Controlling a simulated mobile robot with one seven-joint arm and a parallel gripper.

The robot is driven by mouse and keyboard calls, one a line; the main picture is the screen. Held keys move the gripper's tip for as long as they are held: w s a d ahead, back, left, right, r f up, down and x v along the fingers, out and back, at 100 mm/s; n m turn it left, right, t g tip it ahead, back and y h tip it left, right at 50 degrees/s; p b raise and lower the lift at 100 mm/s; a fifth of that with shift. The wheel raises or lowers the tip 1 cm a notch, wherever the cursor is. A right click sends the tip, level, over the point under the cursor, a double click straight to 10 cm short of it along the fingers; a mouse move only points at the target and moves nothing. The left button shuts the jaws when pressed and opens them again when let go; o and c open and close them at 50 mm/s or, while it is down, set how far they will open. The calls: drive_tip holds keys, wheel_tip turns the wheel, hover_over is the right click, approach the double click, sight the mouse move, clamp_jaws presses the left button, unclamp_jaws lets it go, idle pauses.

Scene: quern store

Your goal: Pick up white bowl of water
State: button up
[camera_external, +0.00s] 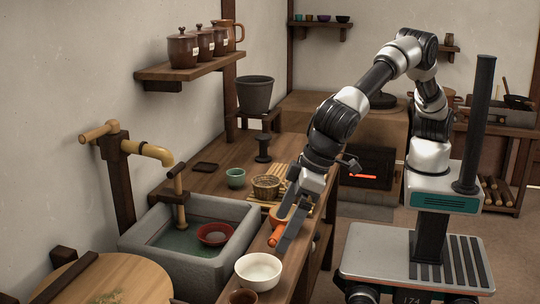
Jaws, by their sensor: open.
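A white bowl (258,271) stands upright near the front of the wooden counter, just right of the stone sink. Its inside looks pale, and I cannot tell whether water is in it. My gripper (277,243) is open and points down, a little above and behind the bowl, apart from it.
The stone sink (226,253) holds water and a red bowl (215,234). A brown cup (243,297) is close in front of the white bowl. A wicker basket (266,187) and a green cup (235,178) stand farther back. A bamboo spout (150,150) rises over the sink.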

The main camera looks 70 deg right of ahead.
drive_tip(key=b, duration=0.3)
approach(258, 270)
drive_tip(key=a+f, duration=0.1)
drive_tip(key=f, duration=0.1)
drive_tip(key=w+a+f, duration=0.1)
drive_tip(key=a+f, duration=0.1)
drive_tip(key=w+a+f, duration=0.1)
drive_tip(key=f, duration=0.1)
drive_tip(key=shift+w+a+f, duration=0.2)
drive_tip(key=shift+a+f, duration=0.05)
drive_tip(key=shift+f, duration=0.05)
drive_tip(key=shift+r, duration=0.1)
drive_tip(key=c, duration=1.2)
drive_tip(key=shift+r, duration=0.1)
